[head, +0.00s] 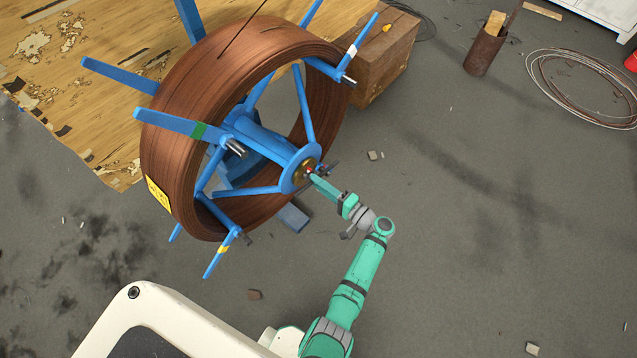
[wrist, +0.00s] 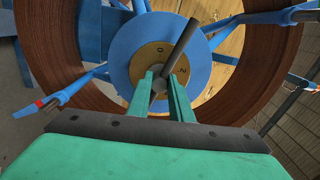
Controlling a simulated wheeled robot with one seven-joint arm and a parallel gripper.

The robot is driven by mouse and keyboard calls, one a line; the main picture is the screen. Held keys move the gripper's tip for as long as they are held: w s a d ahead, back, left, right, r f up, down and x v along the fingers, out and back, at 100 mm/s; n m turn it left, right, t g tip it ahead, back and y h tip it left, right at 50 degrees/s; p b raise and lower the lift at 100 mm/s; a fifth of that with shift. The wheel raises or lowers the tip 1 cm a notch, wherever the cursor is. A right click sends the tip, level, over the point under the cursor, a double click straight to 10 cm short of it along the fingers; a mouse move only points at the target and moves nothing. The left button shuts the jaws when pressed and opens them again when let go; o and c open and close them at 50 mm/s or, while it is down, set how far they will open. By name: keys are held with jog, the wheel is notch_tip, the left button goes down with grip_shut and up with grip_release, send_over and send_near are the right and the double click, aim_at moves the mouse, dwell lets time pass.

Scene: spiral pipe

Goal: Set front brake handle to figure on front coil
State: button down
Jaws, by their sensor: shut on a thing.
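The front coil (head: 185,85) is a large reel of brown wire on a blue spoked frame, with a yellow label (head: 158,191) whose figure is too small to read. The front brake handle (wrist: 180,45) is a dark grey bar at the blue hub (wrist: 201,60). It points up and slightly right in the wrist view, over a brass dial (wrist: 147,55) with marks like 0 and 2 on either side of the bar. My gripper (wrist: 164,80) is shut on the handle's base at the dial centre; its fingertips partly hide that base. In the head view my gripper (head: 312,177) reaches the hub from the lower right.
Blue spokes (head: 170,122) stick out around the coil. A wooden block (head: 385,60) stands behind it at the right. The grey floor right of my arm is mostly clear.

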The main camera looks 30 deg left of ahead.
jog(key=c, duration=1.6)
grip_release()
jog(key=shift+s+a, duration=0.1)
jog(key=v, duration=1)
jog(key=shift+d, duration=0.4)
